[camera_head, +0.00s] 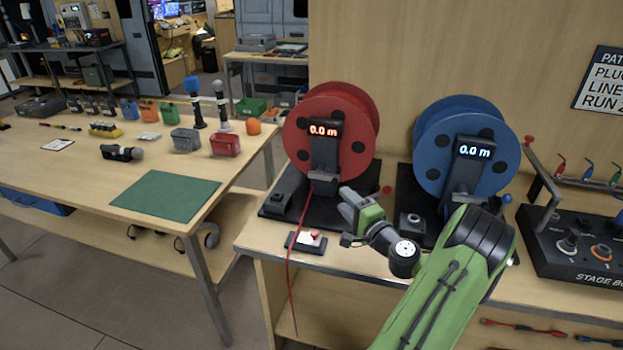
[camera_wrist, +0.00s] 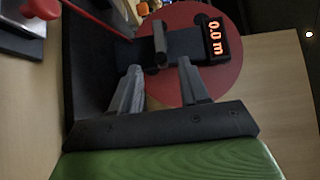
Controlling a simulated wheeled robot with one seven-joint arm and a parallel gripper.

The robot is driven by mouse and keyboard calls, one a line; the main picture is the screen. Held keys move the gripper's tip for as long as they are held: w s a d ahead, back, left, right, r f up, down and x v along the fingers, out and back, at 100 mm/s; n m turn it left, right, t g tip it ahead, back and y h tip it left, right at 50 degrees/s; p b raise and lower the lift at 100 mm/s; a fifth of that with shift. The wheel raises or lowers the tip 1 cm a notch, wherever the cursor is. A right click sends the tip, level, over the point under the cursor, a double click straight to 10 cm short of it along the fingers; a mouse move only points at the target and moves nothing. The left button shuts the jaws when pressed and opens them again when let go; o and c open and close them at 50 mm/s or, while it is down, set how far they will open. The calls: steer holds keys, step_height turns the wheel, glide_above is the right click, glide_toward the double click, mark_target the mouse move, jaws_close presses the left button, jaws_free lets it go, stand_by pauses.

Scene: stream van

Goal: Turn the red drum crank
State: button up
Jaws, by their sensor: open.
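The red drum (camera_head: 360,125) stands upright on a black base on the bench, with a dark post and a display reading 0.0 m in front. A small red knob (camera_head: 387,190), apparently the crank's handle, shows low at the drum's right. My gripper (camera_head: 345,200) is in front of the drum's base, left of this knob. In the wrist view my gripper (camera_wrist: 160,85) is open, its two fingers apart and pointing at the red drum (camera_wrist: 175,88). A grey cylinder (camera_wrist: 160,45) on the post shows just beyond the fingertips. I cannot make out the knob there.
A blue drum (camera_head: 460,125) stands close on the right, with a stage box (camera_head: 590,250) beyond it. A red cable (camera_head: 292,270) hangs from the red drum over the bench edge. A red-button box (camera_head: 306,242) sits at the front left.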

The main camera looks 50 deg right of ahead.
mark_target(321, 178)
steer(key=x, duration=1.2)
steer(key=shift+w+d, duration=0.15)
steer(key=shift+w, duration=0.25)
jaws_close()
